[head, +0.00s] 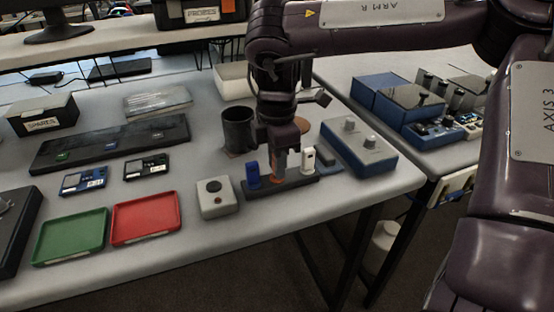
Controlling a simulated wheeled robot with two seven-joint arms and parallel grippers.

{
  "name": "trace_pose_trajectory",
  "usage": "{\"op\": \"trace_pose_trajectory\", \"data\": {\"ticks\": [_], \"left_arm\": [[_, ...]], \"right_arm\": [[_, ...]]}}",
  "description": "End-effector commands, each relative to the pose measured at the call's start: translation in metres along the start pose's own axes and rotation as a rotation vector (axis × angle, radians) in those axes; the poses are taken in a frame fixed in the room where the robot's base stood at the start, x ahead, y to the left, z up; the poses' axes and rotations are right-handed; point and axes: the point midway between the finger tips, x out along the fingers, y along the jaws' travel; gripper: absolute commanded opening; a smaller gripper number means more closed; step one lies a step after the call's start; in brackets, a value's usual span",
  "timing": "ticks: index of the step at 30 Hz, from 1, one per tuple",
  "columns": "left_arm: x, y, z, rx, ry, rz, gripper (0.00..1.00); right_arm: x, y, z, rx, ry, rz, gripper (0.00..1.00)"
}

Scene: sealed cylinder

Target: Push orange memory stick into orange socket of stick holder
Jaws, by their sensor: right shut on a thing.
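The dark stick holder (297,189) lies near the front right of the table. A blue stick (253,175) stands upright at its left end and a white stick (308,160) stands at its right end. My right gripper (280,160) points down over the middle of the holder, between those two sticks. It is shut on the orange memory stick (278,172), which shows only partly below the fingers. The orange socket is hidden under the stick and gripper, so I cannot tell how deep the stick sits. My left gripper is not in view.
A white box with a dark button (214,198) stands just left of the holder. A dark cup (239,130) is behind. Red (146,219) and green (70,237) trays lie at left.

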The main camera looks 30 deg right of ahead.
Motion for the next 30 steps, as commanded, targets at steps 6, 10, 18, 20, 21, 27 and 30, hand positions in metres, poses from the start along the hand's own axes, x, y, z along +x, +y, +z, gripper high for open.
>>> {"op": "trace_pose_trajectory", "data": {"ticks": [6,10,18,20,21,27,30], "left_arm": [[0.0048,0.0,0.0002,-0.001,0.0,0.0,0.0],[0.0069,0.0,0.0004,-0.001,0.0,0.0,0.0],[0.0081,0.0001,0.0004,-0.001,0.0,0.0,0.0],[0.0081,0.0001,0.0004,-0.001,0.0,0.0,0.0],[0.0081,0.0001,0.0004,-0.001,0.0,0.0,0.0],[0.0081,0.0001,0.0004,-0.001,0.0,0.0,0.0],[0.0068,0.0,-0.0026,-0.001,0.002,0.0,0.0]], "right_arm": [[0.0054,0.0,-0.0001,-0.001,0.0,0.001,0.0],[0.008,0.0,-0.0001,-0.001,0.0,0.001,0.0],[0.0097,0.0,0.0,0.0,0.0,0.0,0.38],[0.0097,0.0,0.0,0.0,0.0,0.0,0.46],[0.0097,0.0,0.0,0.0,0.0,0.0,0.48],[0.0098,0.0,0.0,0.0,0.0,0.0,0.48],[0.0097,0.0,0.0,0.0,0.0,0.0,0.48]]}}
